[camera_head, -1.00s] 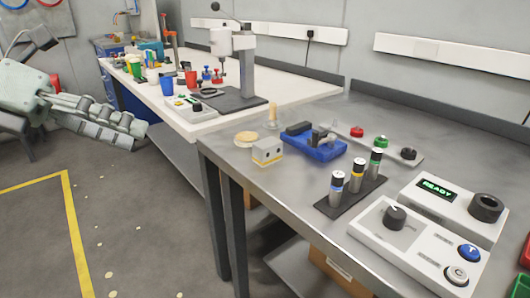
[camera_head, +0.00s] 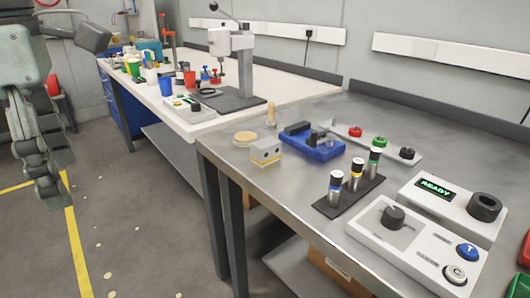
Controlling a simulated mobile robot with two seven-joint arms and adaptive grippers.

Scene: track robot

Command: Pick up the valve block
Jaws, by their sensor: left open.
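The valve block (camera_head: 266,152), a small pale metal block with dark holes in its front face and a yellow band low down, sits on the grey metal bench near its left front edge. My left gripper (camera_head: 54,180) hangs over the floor at the far left, fingers pointing down. It is open and empty, well apart from the block and the bench. My right gripper is not in view.
A round tan disc (camera_head: 245,137) and a blue vise (camera_head: 312,145) stand close to the block. A dark rack (camera_head: 348,196) with several capped cylinders and a control box (camera_head: 401,241) are further right. A white bench (camera_head: 295,87) with a press stands behind.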

